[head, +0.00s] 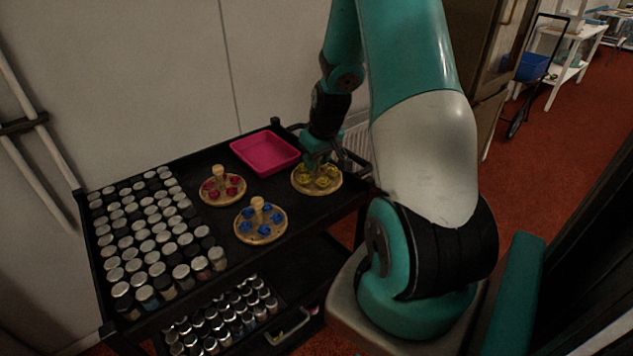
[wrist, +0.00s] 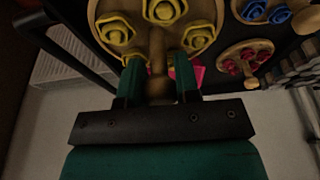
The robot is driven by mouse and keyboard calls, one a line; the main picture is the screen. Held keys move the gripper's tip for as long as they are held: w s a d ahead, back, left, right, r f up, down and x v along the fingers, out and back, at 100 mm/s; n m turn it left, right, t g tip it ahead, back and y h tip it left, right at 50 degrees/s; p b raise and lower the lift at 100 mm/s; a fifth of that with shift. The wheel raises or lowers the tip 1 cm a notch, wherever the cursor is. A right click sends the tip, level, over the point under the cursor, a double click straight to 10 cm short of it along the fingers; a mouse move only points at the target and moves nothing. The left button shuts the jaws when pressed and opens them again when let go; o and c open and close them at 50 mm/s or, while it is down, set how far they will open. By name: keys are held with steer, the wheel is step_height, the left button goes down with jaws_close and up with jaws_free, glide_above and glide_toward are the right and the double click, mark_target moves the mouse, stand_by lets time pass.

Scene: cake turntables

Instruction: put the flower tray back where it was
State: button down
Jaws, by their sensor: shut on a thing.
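A round wooden flower tray with yellow flowers (head: 317,187) is at the right end of the black cart top. My gripper (head: 317,160) is above it, pointing down. In the wrist view my gripper (wrist: 158,78) is shut on the tray's wooden knob (wrist: 157,88), with yellow flowers (wrist: 162,10) around it. I cannot tell whether this tray rests on the cart or hangs just above it. A tray with red flowers (head: 222,198) and a tray with blue flowers (head: 261,236) stand to the left, each with an upright knob.
A pink square bin (head: 265,152) lies at the back, left of my gripper. Many silver-lidded jars (head: 143,246) fill the cart's left side. More jars (head: 222,318) stand on the lower shelf. The cart's raised rim (head: 345,217) runs close to the yellow tray.

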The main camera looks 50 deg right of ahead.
step_height(320, 180, down, 7)
steer(key=shift+r, duration=0.2)
steer(key=shift+f, duration=0.1)
steer(key=shift+f+b, duration=0.15)
steer(key=shift+b, duration=0.2)
steer(key=c, duration=0.8)
jaws_free()
steer(key=shift+r, duration=0.2)
